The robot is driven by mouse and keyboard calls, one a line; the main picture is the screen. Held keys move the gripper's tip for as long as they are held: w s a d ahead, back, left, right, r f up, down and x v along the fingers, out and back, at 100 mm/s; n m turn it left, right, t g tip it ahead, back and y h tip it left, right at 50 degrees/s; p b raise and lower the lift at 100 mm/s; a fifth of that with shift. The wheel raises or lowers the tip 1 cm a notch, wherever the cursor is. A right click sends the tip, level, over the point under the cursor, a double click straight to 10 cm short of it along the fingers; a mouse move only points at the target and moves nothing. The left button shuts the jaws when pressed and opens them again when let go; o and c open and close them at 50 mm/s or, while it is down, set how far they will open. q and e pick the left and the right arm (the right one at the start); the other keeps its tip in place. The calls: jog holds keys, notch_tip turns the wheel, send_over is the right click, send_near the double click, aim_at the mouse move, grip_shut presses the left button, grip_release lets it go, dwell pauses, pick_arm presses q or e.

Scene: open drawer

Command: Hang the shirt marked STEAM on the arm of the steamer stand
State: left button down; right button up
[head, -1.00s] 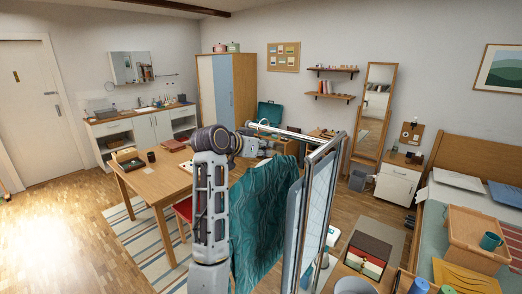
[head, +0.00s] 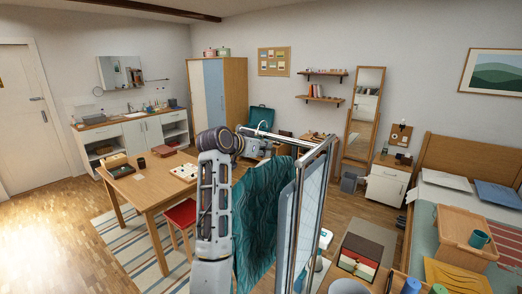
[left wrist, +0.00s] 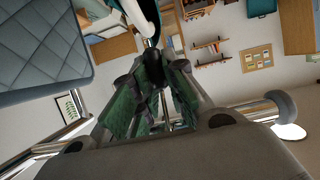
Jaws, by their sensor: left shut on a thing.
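A teal, wavy-patterned garment (head: 262,215) hangs beside the chrome frame of a stand (head: 303,215) in the head view. No lettering shows on it. A chrome bar (head: 290,136) runs across the stand's top, and a pale panel (head: 314,195) is set in its frame. In the head view my left forearm reaches to the garment's top, where the grip is hard to make out. A pale quilted panel (left wrist: 45,45) is close by on the left. My right gripper is out of view.
A wooden table (head: 150,190) and red stool (head: 182,212) stand behind my left arm. A bed (head: 425,205) with a wooden tray (head: 465,235) is at right. Open floor (head: 50,235) lies at left.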

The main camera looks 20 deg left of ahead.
pick_arm(q)
jog(key=shift+f+b, duration=0.5)
jog(key=shift+f, duration=0.6)
jog(key=c, duration=1.4)
grip_release()
jog(key=shift+o, duration=0.2)
jog(key=shift+f, duration=0.15)
jog(key=shift+s+a, duration=0.1)
jog(key=shift+s, duration=0.1)
jog(key=shift+v, duration=5.85)
